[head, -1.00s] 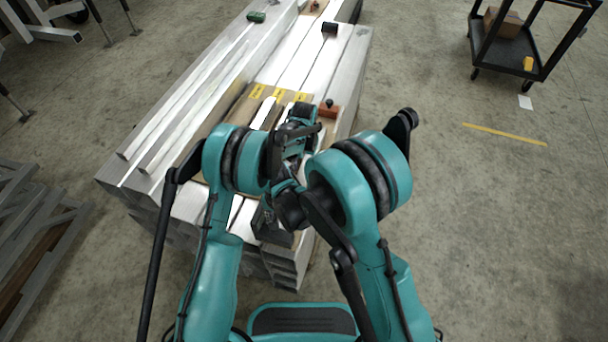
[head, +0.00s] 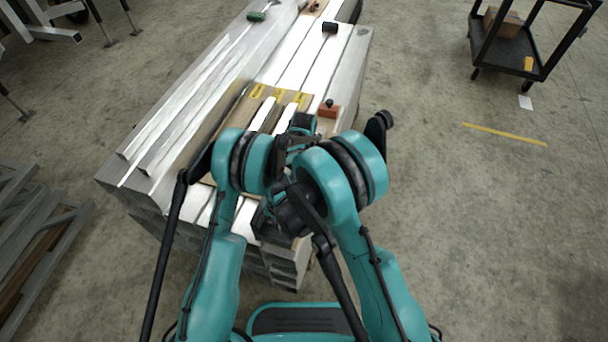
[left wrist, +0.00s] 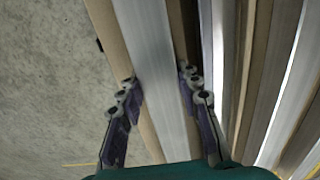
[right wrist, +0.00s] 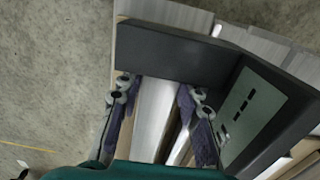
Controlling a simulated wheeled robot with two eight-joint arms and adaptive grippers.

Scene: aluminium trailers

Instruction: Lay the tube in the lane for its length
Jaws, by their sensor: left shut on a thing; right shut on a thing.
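In the left wrist view my left gripper (left wrist: 158,78) has its fingers on either side of a long silver tube (left wrist: 153,45) and is shut on it. In the right wrist view my right gripper (right wrist: 154,88) is shut on a silver tube (right wrist: 155,112), close by a dark grey corner block (right wrist: 170,52) with a light panel. I cannot tell whether the tube touches this block. In the head view a brown board with lanes and yellow labels (head: 257,90) lies on the stack. Bright strips (head: 262,115) run along it. My arms hide both fingertips there.
An orange-brown block (head: 328,110) with a black knob sits right of the board. A black-headed tool (head: 330,28) and a green object (head: 256,16) lie farther back on the aluminium stack (head: 345,70).

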